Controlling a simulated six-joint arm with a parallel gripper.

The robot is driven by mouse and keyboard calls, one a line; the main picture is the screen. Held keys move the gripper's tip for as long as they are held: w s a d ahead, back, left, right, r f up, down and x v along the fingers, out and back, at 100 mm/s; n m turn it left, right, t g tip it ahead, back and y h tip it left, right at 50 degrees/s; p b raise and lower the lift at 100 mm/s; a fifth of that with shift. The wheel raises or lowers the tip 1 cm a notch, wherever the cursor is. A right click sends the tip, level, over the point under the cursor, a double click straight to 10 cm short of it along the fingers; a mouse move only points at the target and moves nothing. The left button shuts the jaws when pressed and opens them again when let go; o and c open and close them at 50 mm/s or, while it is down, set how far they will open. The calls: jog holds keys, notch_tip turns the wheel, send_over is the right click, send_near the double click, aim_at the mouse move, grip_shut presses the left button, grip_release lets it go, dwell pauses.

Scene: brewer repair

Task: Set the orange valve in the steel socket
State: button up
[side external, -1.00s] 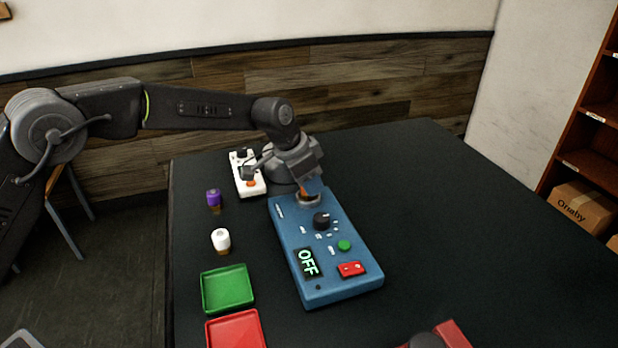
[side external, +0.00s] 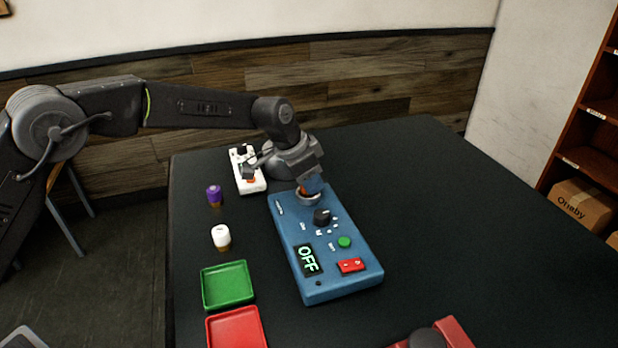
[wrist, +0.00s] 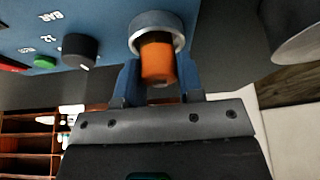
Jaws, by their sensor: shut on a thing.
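The orange valve (wrist: 157,62) is between the two blue fingers of my gripper (wrist: 158,88), which is shut on it. In the wrist view its far end meets the ring of the steel socket (wrist: 148,20) and appears to sit within it; how deep is hidden. In the side view a bit of orange valve (side external: 303,191) shows beside my gripper (side external: 312,184), right over the steel socket (side external: 308,200). The socket is at the far end of the blue brewer panel (side external: 300,240), whose display reads OFF.
The panel also has a black knob (side external: 322,217), a green button (side external: 344,242) and a red switch (side external: 351,266). To the left stand a purple-capped part (side external: 214,194), a white-capped part (side external: 221,236), a green tray (side external: 205,290) and a red tray (side external: 236,330). A white box (side external: 240,170) lies behind.

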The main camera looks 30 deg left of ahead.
jog(key=shift+f, duration=0.2)
jog(key=o, duration=1.5)
jog(key=shift+r, duration=4.1)
